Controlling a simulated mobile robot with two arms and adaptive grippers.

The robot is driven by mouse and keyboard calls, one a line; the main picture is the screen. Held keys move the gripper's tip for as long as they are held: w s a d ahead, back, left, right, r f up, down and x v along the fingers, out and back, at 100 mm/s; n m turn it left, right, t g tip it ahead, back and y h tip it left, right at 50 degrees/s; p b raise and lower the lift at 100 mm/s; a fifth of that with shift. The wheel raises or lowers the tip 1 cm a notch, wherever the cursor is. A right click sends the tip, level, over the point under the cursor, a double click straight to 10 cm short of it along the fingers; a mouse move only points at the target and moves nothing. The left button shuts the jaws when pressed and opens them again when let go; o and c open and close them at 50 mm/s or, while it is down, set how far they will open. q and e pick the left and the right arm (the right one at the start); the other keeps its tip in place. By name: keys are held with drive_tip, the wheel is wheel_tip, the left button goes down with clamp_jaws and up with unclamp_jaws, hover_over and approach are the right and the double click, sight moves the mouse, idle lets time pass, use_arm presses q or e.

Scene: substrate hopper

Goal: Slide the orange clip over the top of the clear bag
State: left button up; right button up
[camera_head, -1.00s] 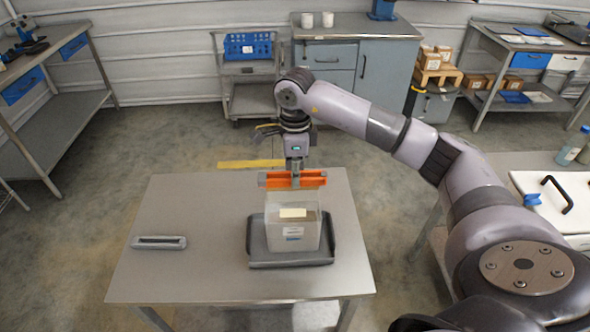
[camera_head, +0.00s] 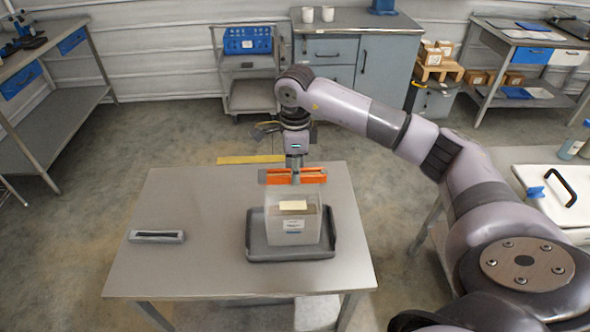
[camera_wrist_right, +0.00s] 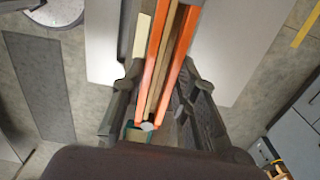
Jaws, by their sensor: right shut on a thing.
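The orange clip (camera_head: 313,176) is held level above the clear bag (camera_head: 293,222), at the bag's top edge in the head view. I cannot tell whether clip and bag touch. My right gripper (camera_head: 295,172) points down and is shut on the clip at its middle. In the right wrist view the clip's two orange bars (camera_wrist_right: 183,45) run between the fingers, with a tan strip between them. The bag stands upright in a dark grey tray (camera_head: 257,252) and has a white label and a pale block showing near its top. My left gripper is not in view.
A small grey slotted holder (camera_head: 157,237) lies on the left of the metal table (camera_head: 190,205). The table's left half is otherwise clear. A white lidded box (camera_head: 552,195) with a black handle stands at the right. A cart with a blue crate (camera_head: 248,40) stands behind.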

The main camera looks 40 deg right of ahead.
drive_tip(key=o, duration=1.2)
drive_tip(key=shift+o, duration=0.4)
drive_tip(key=o, duration=0.5)
drive_tip(key=shift+c, duration=0.2)
drive_tip(key=shift+r+p, duration=2.15)
drive_tip(key=shift+r, duration=1.4)
drive_tip(key=shift+f, duration=0.1)
